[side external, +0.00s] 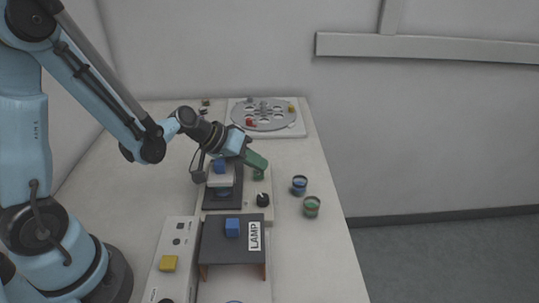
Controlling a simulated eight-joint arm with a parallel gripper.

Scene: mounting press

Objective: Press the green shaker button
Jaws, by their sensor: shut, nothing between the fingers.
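The green button (258,175) is small in the side external view. It sits on the pale right part of the device (262,214) at the middle of the table, above a black knob (263,199). My gripper (262,165) has green fingers that are shut and empty. They point down and right, with their tips just above or at the button. I cannot tell whether they touch it, and they partly cover the area around it.
A blue block (219,166) sits left of the button. A dark LAMP box (218,247) with a blue block (232,228) stands in front. A yellow block (168,263) is on a white panel. Two cups (299,185) (311,206) stand right. A round plate (263,122) is behind.

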